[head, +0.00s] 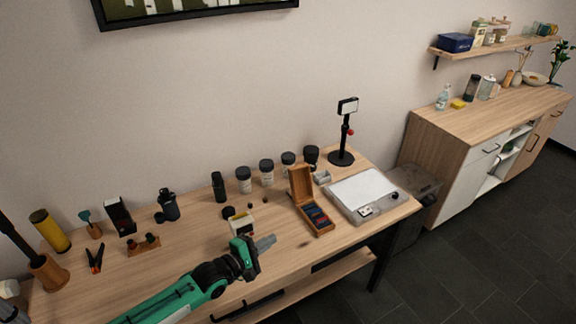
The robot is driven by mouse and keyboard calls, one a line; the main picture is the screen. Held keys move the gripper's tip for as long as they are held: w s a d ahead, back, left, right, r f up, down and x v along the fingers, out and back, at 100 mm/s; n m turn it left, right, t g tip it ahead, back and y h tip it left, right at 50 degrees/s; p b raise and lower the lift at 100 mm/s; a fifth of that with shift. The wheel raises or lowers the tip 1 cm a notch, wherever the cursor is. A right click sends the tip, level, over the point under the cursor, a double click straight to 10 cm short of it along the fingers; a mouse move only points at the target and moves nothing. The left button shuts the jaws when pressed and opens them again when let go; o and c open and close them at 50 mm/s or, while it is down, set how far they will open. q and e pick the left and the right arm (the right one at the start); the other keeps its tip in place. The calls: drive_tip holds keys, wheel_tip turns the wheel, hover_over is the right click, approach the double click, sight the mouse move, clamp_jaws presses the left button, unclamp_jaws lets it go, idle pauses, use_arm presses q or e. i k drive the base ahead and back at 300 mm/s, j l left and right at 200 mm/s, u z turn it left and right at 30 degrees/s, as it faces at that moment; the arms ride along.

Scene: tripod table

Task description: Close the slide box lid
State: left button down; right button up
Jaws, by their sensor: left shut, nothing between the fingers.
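The wooden slide box (318,219) stands on the table at the right of the middle, with blue and red slides inside. Its wooden lid (301,185) stands up at the back edge, open. My left gripper (267,242) is shut and empty, in front and to the left of the box, apart from it. The green left arm comes in from the lower left. My right gripper is not in view.
A white light panel (363,193) lies close to the right of the box. Dark-lidded jars (244,180) stand behind and left. A small cream box (241,224) is by my left gripper. A black stand (342,157) rises at the back right.

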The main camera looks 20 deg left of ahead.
sight(300, 175)
drive_tip(key=i+j, duration=0.25)
drive_tip(key=i, duration=0.15)
drive_tip(key=i+j, duration=0.2)
drive_tip(key=i, duration=0.25)
drive_tip(key=i+j, duration=0.25)
drive_tip(key=i, duration=0.15)
